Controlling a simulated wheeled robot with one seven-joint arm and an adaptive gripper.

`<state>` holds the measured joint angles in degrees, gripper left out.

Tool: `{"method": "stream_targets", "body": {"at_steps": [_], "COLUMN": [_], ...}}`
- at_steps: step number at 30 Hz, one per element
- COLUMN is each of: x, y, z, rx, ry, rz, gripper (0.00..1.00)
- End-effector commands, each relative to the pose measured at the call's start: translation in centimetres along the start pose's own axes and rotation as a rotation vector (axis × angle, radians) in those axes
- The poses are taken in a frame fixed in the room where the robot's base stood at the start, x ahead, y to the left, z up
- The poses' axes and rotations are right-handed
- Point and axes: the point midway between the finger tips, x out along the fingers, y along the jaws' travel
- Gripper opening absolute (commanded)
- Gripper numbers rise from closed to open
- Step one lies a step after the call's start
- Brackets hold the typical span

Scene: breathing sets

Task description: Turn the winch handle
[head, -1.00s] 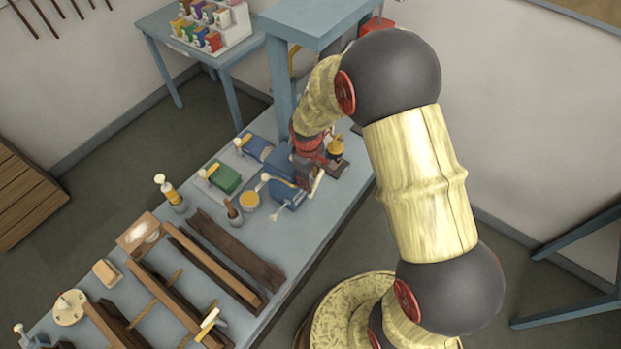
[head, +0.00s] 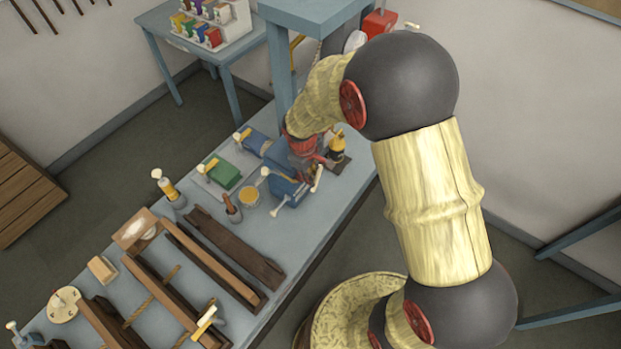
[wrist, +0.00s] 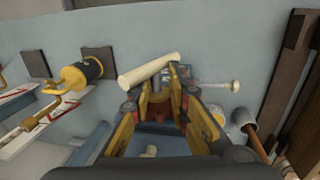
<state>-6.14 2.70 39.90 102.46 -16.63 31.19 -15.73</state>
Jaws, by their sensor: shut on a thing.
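A blue winch-like device (head: 285,187) stands on the bench below my gripper; my wrist hides part of it. A cream cylindrical handle (head: 317,179) shows at its right side. In the wrist view this handle (wrist: 148,69) lies tilted across my fingertips. My gripper (wrist: 155,82) is shut on the handle, with its yellow and dark fingers reaching to it. In the head view my gripper (head: 305,165) is mostly hidden by its own red-and-gold wrist. A cream-knobbed lever (wrist: 232,86) sticks out to the right of the fingers.
A black-and-yellow object (head: 337,145) stands just right of my gripper. A blue post (head: 279,70) rises behind. Dark planks (head: 235,246) lie nearer.

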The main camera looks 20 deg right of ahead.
Motion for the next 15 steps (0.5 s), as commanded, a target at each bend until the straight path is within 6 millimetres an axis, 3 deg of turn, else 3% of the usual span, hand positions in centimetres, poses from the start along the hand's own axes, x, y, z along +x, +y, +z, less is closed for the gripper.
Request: {"method": "stream_targets", "body": {"at_steps": [1,15], "x": [0.15,0.36], "y": [0.45,-0.14], "z": [-0.65,-0.65], "rx": [-0.004,-0.001], "ry": [0.018,0.020], "rz": [0.035,0.286], "gripper": [0.00,0.00]}}
